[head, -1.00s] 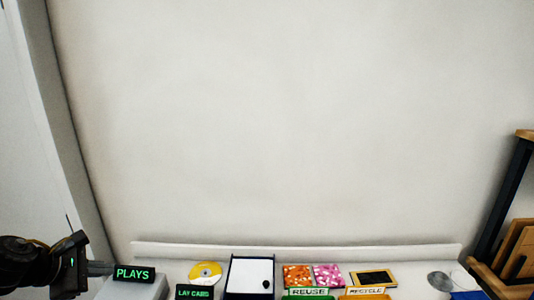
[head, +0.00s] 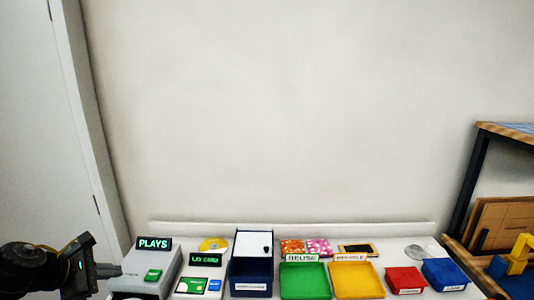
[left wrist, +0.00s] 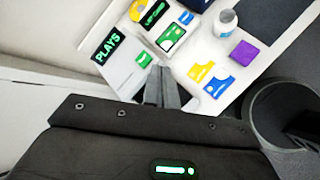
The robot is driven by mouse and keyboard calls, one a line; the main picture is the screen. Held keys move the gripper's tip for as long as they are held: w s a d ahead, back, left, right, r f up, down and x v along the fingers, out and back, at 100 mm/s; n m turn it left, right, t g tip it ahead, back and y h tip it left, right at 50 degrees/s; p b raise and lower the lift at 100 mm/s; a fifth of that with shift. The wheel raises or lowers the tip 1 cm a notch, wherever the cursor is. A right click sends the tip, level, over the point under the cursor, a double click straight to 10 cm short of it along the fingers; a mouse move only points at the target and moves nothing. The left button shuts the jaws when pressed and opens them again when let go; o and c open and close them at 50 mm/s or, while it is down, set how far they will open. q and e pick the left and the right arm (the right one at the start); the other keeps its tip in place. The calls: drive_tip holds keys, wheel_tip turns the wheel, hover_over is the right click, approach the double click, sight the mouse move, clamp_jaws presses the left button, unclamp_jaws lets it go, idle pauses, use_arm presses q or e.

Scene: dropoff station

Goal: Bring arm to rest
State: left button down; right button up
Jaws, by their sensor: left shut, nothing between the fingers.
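My left arm comes in at the lower left of the head view. Its gripper (head: 108,271) is dark, with its fingers pointing right beside the grey box with the PLAYS sign (head: 153,243). The left wrist view shows the two fingers (left wrist: 158,84) together with nothing between them. I cannot tell from the pictures whether the gripper touches the box. My right gripper is in neither view.
The white table holds a LAY CARD sign (head: 205,259), a dark blue box (head: 251,272), a green tray (head: 304,281), a yellow tray (head: 357,281), a red bin (head: 405,279) and a blue bin (head: 445,273). A shelf (head: 480,165) stands at right.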

use_arm(q)
drive_tip(key=s+d+f+n+t, duration=0.1)
drive_tip(key=d+f+n+t, duration=0.2)
drive_tip(key=d+f+n, duration=1.2)
drive_tip(key=s+a+f+n+g+y, duration=0.15)
drive_tip(key=s+f+n+g, duration=0.35)
drive_tip(key=s+n, duration=0.95)
drive_tip(key=s+f+n+g+y, duration=0.25)
drive_tip(key=s+f+n, duration=0.65)
drive_tip(key=n, duration=0.9)
wheel_tip(320, 180, down, 27)
drive_tip(key=s+g+b, duration=0.2)
drive_tip(key=b, duration=0.3)
drive_tip(key=s+a+f+b, duration=0.1)
drive_tip(key=s+f+b, duration=0.1)
drive_tip(key=s+f, duration=0.6)
drive_tip(key=s+a+f+m+g+b, duration=0.1)
drive_tip(key=s+f+b, duration=0.2)
drive_tip(key=s+f, duration=0.5)
wheel_tip(320, 180, down, 6)
drive_tip(key=shift+s+a, duration=0.35)
drive_tip(key=shift+a, duration=0.05)
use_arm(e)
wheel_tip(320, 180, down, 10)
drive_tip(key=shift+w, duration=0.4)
